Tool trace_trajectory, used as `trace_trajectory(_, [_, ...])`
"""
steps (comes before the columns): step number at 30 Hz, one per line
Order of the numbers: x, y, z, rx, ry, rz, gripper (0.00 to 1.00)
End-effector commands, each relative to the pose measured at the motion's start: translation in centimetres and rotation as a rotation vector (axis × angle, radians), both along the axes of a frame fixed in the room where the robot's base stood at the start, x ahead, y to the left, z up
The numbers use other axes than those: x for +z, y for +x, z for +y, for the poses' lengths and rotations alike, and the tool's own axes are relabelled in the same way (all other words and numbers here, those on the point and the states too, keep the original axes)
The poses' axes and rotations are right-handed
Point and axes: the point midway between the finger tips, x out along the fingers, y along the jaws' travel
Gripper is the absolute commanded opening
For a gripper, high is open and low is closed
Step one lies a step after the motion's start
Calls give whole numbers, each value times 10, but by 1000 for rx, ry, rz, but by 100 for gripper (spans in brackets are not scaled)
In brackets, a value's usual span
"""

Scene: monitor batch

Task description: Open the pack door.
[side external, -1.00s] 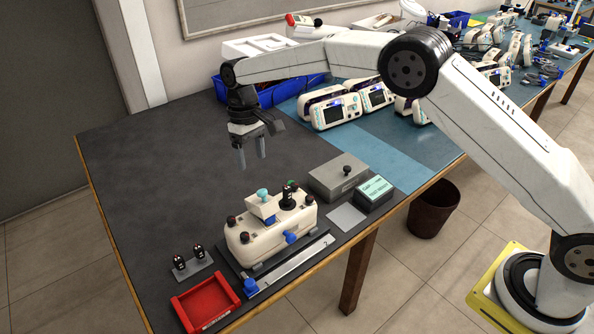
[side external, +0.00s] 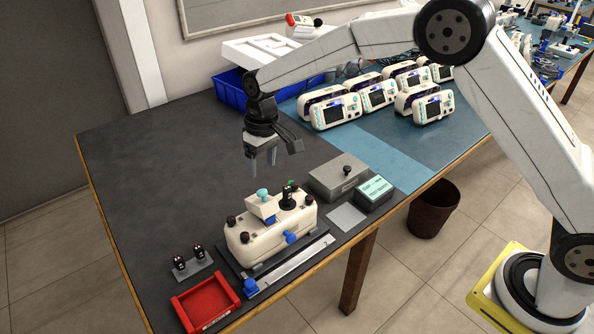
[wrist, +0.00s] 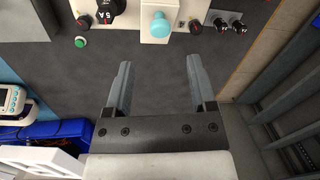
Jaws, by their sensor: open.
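The pack is a cream housing (side external: 268,232) on a dark fixture near the table's front edge. On its top are a cream raised part (side external: 262,208) with a pale teal knob (side external: 263,193), a black post (side external: 287,198) and several dark red-black knobs. A blue knob (side external: 291,237) sits on its front. I cannot tell which part is the door. My gripper (side external: 262,166) is open and empty, pointing down above and behind the pack. In the wrist view, the open fingers (wrist: 157,75) point toward the teal knob (wrist: 160,25) at the top, apart from it.
A grey box (side external: 338,177) with a black knob and a green-topped block (side external: 374,192) stand right of the pack. A red tray (side external: 205,303) and a small stand with two black knobs (side external: 190,262) lie left. Several white monitors (side external: 332,110) stand behind. The table's left side is clear.

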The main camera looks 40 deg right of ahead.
Motion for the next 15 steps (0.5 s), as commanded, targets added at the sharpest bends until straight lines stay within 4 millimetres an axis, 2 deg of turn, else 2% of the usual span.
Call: trace_trajectory(15, [-58, -2, 6, -1, -1, 2, 72])
